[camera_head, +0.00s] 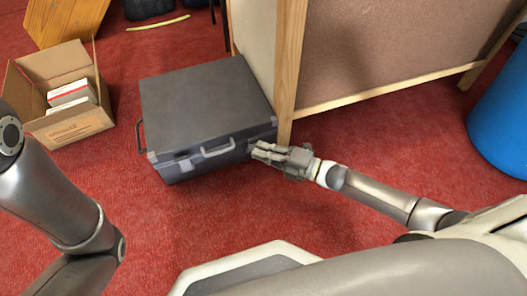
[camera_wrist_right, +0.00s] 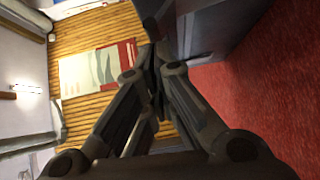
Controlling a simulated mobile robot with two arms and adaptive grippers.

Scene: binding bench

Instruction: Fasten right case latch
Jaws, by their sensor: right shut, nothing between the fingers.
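The dark grey case (camera_head: 205,98) lies on the red floor with its lid down. Its front shows a light handle (camera_head: 217,150) and a left latch (camera_head: 185,164). The right latch area is mostly hidden by my right gripper, so I cannot tell how that latch stands. My right gripper (camera_head: 256,150) is shut and empty, its fingertips at the right part of the case front; contact is unclear. In the right wrist view the closed fingers (camera_wrist_right: 155,60) point up beside the dark case side (camera_wrist_right: 210,30). My left arm shows at left, its gripper out of view.
A brown board with a wooden frame (camera_head: 288,75) stands right against the case's right side. An open cardboard box (camera_head: 75,127) with white packets is at left. A blue bin (camera_head: 502,120) stands at far right. Red floor is clear before the case.

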